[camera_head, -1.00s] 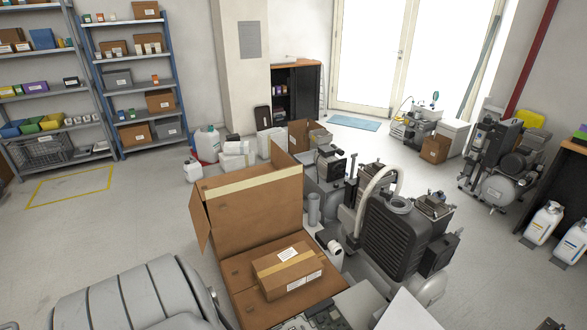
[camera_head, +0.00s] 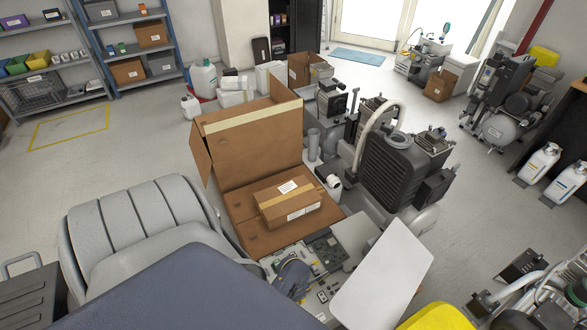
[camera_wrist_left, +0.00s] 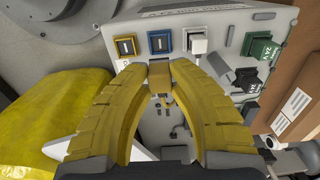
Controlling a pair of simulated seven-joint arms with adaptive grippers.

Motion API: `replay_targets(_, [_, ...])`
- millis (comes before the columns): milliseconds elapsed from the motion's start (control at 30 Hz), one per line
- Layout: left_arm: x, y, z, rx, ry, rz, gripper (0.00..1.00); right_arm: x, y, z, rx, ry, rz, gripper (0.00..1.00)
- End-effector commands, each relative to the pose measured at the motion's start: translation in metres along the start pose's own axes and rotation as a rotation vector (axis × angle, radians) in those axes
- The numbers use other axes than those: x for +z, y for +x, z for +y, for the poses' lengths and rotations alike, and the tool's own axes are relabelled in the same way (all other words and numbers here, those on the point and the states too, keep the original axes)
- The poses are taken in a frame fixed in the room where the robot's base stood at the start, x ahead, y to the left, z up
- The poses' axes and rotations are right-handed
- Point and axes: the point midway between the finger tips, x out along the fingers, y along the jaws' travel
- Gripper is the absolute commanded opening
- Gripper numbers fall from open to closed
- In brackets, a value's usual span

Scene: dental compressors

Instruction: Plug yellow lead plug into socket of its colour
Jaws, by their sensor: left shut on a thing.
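In the left wrist view my left gripper (camera_wrist_left: 160,72), with ribbed yellow fingers, is shut on a small yellow-orange block, taken to be the yellow lead plug (camera_wrist_left: 160,77). The plug is in front of a pale panel (camera_wrist_left: 225,17). On the panel, a yellow-framed socket (camera_wrist_left: 126,46) is just up and left of the plug, and a blue-framed socket (camera_wrist_left: 159,41) is right of it. I cannot tell whether the plug touches the panel. Its lead is mostly hidden by the fingers. My right gripper is in neither current view.
A white block (camera_wrist_left: 197,41) and a green block (camera_wrist_left: 262,51) are on the panel, with a black block (camera_wrist_left: 247,79) below. A shiny yellow sheet (camera_wrist_left: 55,125) lies at left. In the head view, an open carton (camera_head: 250,150) stands beside a dark ribbed compressor (camera_head: 390,175).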

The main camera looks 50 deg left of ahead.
Motion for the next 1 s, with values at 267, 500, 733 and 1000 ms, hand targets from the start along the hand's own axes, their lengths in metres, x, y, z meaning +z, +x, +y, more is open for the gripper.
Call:
replay_targets(267, [0.000,-0.015,0.000,0.000,-0.001,0.001,0.01,0.000,0.000,0.000,0.000,0.000,0.000,0.00])
replay_targets(500, [0.000,-0.014,0.000,0.000,0.000,0.000,0.01,0.000,0.000,0.000,0.000,0.000,0.000,0.00])
replay_targets(733, [0.001,-0.010,0.018,0.001,0.001,-0.001,0.01,0.000,0.000,0.000,0.000,0.000,0.000,0.00])
replay_targets(1000, [0.000,-0.004,0.047,0.002,0.000,0.000,0.01,0.000,0.000,0.000,0.000,0.000,0.000,0.00])
